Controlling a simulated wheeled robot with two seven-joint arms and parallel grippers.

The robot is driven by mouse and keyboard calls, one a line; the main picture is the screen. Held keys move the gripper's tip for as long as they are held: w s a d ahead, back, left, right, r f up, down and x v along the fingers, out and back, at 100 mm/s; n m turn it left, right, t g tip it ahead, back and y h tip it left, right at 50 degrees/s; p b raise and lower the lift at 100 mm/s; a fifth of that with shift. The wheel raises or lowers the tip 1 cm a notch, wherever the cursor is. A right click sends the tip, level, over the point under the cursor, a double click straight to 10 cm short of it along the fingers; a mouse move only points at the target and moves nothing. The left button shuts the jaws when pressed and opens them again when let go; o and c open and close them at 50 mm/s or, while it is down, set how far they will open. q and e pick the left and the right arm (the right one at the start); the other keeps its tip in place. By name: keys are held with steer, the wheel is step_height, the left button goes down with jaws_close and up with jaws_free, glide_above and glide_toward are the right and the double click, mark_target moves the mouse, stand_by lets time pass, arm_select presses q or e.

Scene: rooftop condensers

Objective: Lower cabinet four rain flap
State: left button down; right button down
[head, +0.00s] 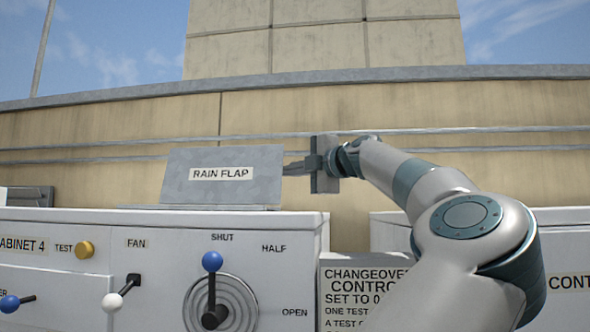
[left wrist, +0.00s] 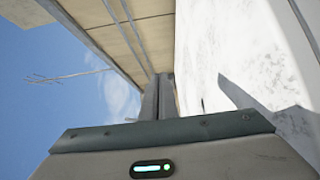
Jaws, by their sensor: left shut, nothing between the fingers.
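The rain flap (head: 222,190), a grey metal plate with a RAIN FLAP label, stands raised and tilted on top of cabinet four (head: 170,222) in the head view. My left gripper (head: 296,168) is at the flap's right edge, pointing left. Its fingers are shut with nothing between them. I cannot tell whether they touch the flap or reach behind it. The left wrist view shows the closed fingers (left wrist: 156,97) against the wall, with a pale speckled surface at right. A dark grey shape lies there, flap or shadow. My right gripper is not visible.
The cabinet front has a blue-knobbed lever (head: 212,285) pointing up at SHUT, a white-knobbed fan switch (head: 120,293) and a yellow test button (head: 84,250). A changeover sign (head: 350,290) stands to the right. A beige wall with rails (head: 450,130) runs behind.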

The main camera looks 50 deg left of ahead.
arm_select(q)
steer(key=shift+s+a+b, duration=0.45)
steer(key=shift+s+a, duration=0.7)
steer(key=shift+a, duration=0.15)
steer(key=shift+d, duration=0.1)
